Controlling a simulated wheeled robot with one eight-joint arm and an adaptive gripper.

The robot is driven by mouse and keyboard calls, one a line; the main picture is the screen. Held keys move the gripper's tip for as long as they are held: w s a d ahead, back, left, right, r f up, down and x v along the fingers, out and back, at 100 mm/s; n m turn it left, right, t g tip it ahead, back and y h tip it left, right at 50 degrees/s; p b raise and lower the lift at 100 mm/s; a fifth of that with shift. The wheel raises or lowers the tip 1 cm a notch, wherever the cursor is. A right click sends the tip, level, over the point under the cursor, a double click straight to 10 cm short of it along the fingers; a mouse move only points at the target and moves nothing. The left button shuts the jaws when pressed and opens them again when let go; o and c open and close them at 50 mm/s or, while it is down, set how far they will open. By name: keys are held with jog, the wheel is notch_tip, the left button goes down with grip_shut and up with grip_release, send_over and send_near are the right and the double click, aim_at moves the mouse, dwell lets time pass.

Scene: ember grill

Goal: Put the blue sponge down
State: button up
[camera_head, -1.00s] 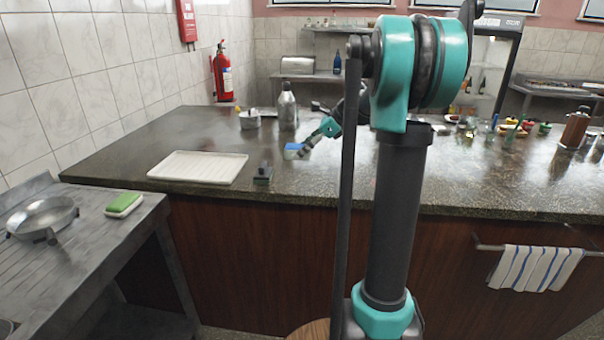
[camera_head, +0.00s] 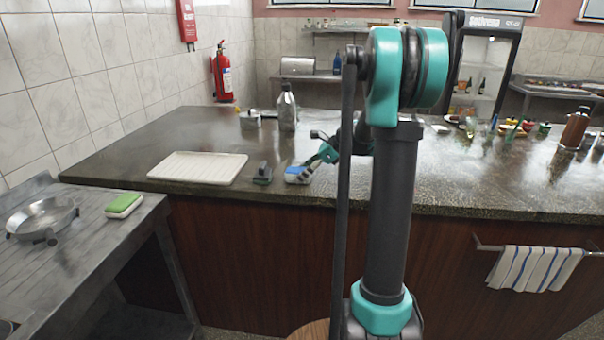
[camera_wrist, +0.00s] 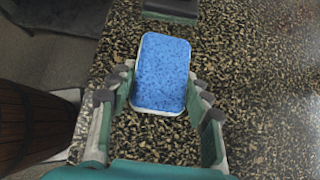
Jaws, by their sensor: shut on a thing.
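The blue sponge (camera_wrist: 161,72) is a rounded block with a blue top and a pale lower edge. My gripper (camera_wrist: 160,95) is shut on it, one finger against each long side. In the head view the sponge (camera_head: 297,171) is low at the counter's front edge, with my gripper (camera_head: 310,172) at its right. The speckled dark counter (camera_wrist: 260,70) lies under the sponge in the wrist view. I cannot tell whether the sponge touches the counter.
A dark brush-like block (camera_head: 262,174) stands just left of the sponge. A white ribbed tray (camera_head: 198,167) lies further left. A bottle (camera_head: 287,108) and a metal pot (camera_head: 250,119) stand behind. A green sponge (camera_head: 123,205) and a pan (camera_head: 42,218) are on the side table.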

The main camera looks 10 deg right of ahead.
jog(key=o, duration=1.5)
jog(key=shift+o, duration=0.2)
jog(key=v, duration=1.2)
jog(key=s+a+f+n+h, duration=0.1)
jog(key=s+a+f+n, duration=0.1)
jog(key=s+f+n, duration=0.1)
jog(key=s+a+f+n+h, duration=0.1)
jog(key=s+a+f+n, duration=0.1)
jog(key=s, duration=0.3)
jog(key=s+a+f+n+h, duration=0.1)
jog(key=s+a+f+n, duration=0.1)
jog(key=s+f+n, duration=0.1)
jog(key=shift+s+f+n+h, duration=0.3)
jog(key=shift+s+f+h, duration=0.15)
jog(key=shift+f, duration=0.35)
jog(key=s+f+n+h, duration=0.2)
jog(key=s+f+n, duration=0.3)
jog(key=s, duration=0.3)
jog(key=s+f+n+t+h, duration=0.1)
jog(key=s+f+n+h, duration=0.1)
jog(key=s+f+n, duration=0.4)
jog(key=shift+s+d+f+n+h, duration=0.25)
jog(key=shift+s+d+n+h, duration=0.1)
jog(key=shift+s+n, duration=0.75)
